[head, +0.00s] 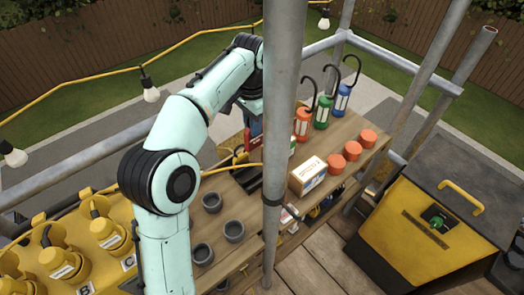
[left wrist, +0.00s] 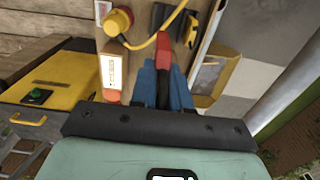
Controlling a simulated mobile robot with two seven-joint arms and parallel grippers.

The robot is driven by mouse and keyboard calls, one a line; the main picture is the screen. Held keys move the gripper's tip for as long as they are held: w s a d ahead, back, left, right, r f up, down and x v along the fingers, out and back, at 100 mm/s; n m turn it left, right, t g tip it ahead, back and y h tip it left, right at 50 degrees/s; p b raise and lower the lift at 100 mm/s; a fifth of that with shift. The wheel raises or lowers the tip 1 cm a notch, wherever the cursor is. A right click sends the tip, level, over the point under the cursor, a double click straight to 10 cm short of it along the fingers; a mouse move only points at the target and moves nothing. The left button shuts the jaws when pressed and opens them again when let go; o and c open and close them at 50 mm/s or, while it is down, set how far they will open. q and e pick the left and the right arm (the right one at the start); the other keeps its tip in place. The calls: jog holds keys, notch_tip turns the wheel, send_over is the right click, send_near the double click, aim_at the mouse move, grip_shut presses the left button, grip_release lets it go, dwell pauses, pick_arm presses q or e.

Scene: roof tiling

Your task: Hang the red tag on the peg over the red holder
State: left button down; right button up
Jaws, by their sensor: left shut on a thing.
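My left gripper (left wrist: 165,84) has blue fingers closed around a narrow red and black thing (left wrist: 166,50) in the left wrist view. It may be the red tag, seen edge-on; I cannot make out its full shape. In the head view the left gripper (head: 254,126) is mostly hidden behind a grey pole, above the wooden bench. An orange-red holder (head: 303,125) with a white label stands at the bench's far edge, right of the pole, below a curved black hook (head: 310,93). Green (head: 322,113) and blue (head: 341,99) holders with similar hooks stand beside it. My right gripper is not visible.
The upright grey pole (head: 277,190) crosses the middle of the head view. On the bench are a white box (head: 307,176), several orange cups (head: 337,163) and several grey cups (head: 212,202). A yellow cabinet (head: 425,227) stands at right. A yellow cable (head: 235,168) crosses the bench.

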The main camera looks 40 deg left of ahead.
pick_arm(q)
jog(key=shift+s, duration=0.2)
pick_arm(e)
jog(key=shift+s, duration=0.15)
pick_arm(q)
jog(key=shift+f, duration=0.15)
jog(key=shift+w+f+b, duration=0.1)
jog(key=shift+f+b, duration=1.7)
jog(key=shift+f, duration=7.85)
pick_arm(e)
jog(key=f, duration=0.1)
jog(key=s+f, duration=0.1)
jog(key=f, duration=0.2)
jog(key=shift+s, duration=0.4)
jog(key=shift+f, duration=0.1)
pick_arm(q)
jog(key=shift+f, duration=0.2)
jog(key=c, duration=1.1)
grip_release()
